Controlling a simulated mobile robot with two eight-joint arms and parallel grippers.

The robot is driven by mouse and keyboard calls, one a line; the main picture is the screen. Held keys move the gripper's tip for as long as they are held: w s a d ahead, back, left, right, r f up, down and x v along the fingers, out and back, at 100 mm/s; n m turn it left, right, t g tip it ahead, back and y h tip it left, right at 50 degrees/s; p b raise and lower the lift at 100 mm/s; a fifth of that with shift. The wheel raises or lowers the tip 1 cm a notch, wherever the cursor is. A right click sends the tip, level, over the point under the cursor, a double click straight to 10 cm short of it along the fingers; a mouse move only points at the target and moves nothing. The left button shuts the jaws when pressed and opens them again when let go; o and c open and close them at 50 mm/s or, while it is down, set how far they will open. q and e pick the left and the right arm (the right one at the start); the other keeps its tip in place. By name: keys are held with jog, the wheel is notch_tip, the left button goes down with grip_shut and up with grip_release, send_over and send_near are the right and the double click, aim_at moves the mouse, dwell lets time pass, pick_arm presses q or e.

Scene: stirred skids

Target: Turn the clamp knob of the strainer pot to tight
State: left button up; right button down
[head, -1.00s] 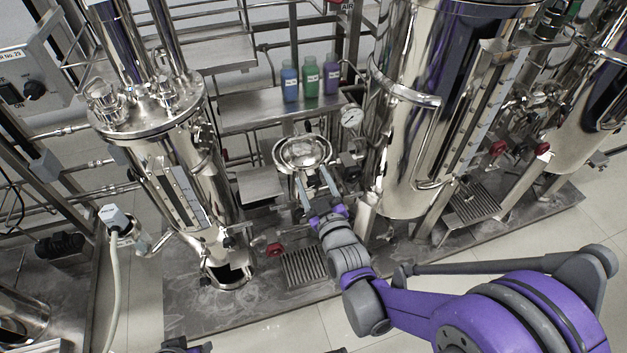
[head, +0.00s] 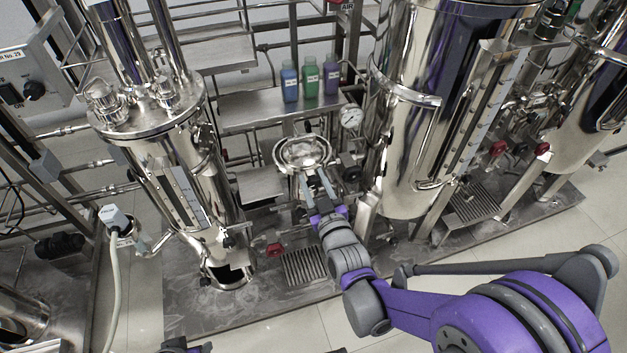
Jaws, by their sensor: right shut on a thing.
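The strainer pot (head: 303,151) is a small shiny steel vessel with a round lid, in the middle of the head view, upright on the skid. My right gripper (head: 314,181) reaches it from below, with its two grey fingers at the near side of the pot under the lid rim. The fingers are shut on a small part there, which I take to be the clamp knob. The knob is mostly hidden between the fingers, and its turn position cannot be read. My left gripper is not clearly in view.
A large steel tank (head: 408,150) stands close to the right of the pot, and a tall vessel (head: 176,170) stands to the left. A pressure gauge (head: 351,116) and a shelf (head: 240,106) with blue, green and purple bottles are behind. A red valve handle (head: 274,250) sits low in front.

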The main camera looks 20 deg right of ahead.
jog(key=m, duration=0.5)
jog(key=shift+d+m, duration=0.1)
jog(key=shift+m, duration=0.2)
jog(key=m, duration=0.4)
jog(key=shift+m, duration=0.3)
jog(key=m, duration=0.5)
jog(key=shift+d+f, duration=0.1)
jog(key=m, duration=0.5)
jog(key=shift+f+b, duration=0.1)
jog(key=shift+b, duration=0.25)
jog(key=shift+m, duration=0.3)
jog(key=shift+c, duration=2.1)
grip_release()
jog(key=shift+s, duration=0.1)
